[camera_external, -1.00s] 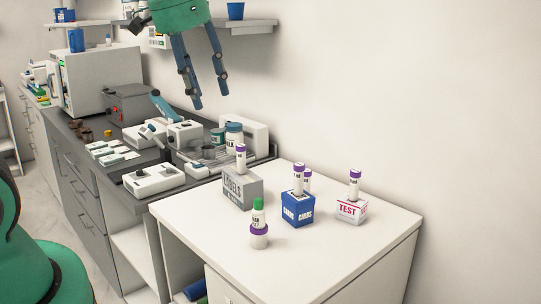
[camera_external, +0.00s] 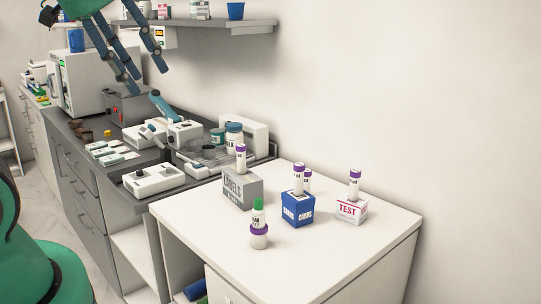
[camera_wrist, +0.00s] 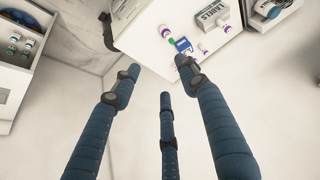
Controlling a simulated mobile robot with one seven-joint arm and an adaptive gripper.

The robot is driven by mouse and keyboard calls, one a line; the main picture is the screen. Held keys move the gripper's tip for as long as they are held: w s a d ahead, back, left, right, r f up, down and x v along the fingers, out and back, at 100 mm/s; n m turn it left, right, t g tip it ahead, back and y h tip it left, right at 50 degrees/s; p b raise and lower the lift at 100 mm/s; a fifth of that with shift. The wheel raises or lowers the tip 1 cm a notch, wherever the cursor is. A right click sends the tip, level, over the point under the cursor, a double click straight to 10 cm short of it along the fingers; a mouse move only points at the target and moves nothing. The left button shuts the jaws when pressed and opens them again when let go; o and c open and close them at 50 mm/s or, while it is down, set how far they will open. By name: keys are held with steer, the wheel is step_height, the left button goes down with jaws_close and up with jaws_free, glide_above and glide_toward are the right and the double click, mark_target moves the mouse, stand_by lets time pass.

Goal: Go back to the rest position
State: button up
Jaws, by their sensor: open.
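My gripper (camera_external: 146,80) is at the upper left of the external view, high in front of the box-shaped machines on the dark bench. Its blue fingers are spread open with nothing between them. In the wrist view the three fingers of my gripper (camera_wrist: 160,85) point up the picture, apart and empty.
On the white table stand a grey labels box (camera_external: 242,190), a blue cards box (camera_external: 298,210), a white test box (camera_external: 351,210) and a green-capped tube (camera_external: 258,215). Purple-capped tubes stand at the boxes. The dark bench (camera_external: 115,190) holds instruments. A wall shelf (camera_external: 250,26) is behind.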

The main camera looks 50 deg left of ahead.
steer(key=shift+f, duration=0.1)
step_height(320, 180, down, 8)
steer(key=b, duration=0.7)
steer(key=shift+r+b, duration=0.2)
steer(key=shift+b, duration=0.15)
steer(key=shift+r, duration=0.1)
stand_by(0.6)
